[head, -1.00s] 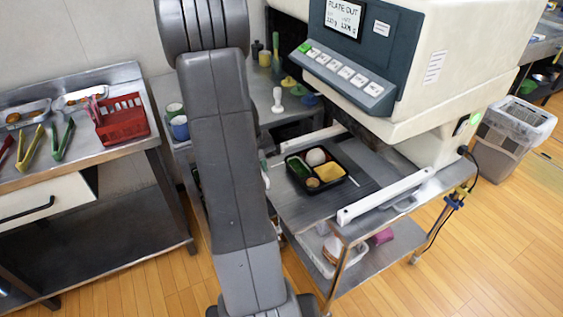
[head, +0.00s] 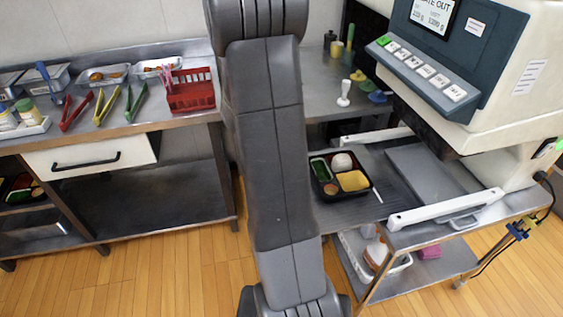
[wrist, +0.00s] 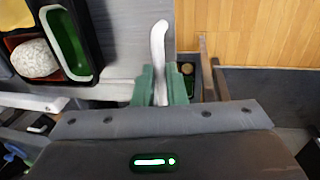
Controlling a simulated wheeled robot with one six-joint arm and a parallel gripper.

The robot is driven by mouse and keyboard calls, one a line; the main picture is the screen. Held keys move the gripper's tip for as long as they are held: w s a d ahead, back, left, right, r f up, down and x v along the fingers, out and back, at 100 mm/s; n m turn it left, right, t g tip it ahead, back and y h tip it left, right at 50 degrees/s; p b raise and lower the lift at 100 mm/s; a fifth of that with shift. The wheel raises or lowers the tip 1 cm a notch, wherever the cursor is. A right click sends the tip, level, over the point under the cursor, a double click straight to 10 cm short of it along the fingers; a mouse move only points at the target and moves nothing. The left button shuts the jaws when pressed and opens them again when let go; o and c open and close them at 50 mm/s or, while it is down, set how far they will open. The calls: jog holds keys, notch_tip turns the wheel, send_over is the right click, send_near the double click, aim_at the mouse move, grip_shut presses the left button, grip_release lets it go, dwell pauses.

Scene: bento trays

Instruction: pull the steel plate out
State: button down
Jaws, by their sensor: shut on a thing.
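The steel plate (head: 345,213) is a flat dark grey sheet lying between two white rails below the machine, and it sticks out to the left of them. A black bento tray (head: 324,190) with rice, a yellow item and greens sits on it; the tray's edge also shows in the wrist view (wrist: 94,40). In the wrist view, my gripper's green fingers (wrist: 162,88) are shut on a white curved handle (wrist: 159,45) beside the plate's edge. In the head view my arm hides the gripper and the handle.
The machine (head: 500,90) stands over the plate at the right. A white rail (head: 445,208) runs along the plate's near side. A steel counter with tongs and a red basket (head: 190,95) is at the left. Wooden floor (head: 180,265) is clear between the counter and the cart.

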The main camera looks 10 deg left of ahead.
jog(key=c, duration=1.5)
grip_release()
jog(key=a+r, duration=0.1)
jog(key=r, duration=0.3)
jog(key=r+p, duration=0.1)
jog(key=r, duration=0.4)
jog(key=a+r, duration=0.1)
jog(key=r, duration=0.3)
jog(key=shift+s+a+r+p, duration=0.3)
jog(key=shift+s, duration=0.1)
jog(key=d+f, duration=0.1)
jog(key=f, duration=0.3)
jog(key=f+b, duration=0.1)
jog(key=f, duration=0.4)
jog(key=w+d+f, duration=0.1)
jog(key=f, duration=0.3)
jog(key=shift+d+f+b, duration=0.3)
jog(key=shift+f, duration=0.1)
jog(key=shift+d+r, duration=0.1)
jog(key=shift+d, duration=0.05)
jog(key=shift+r, duration=0.1)
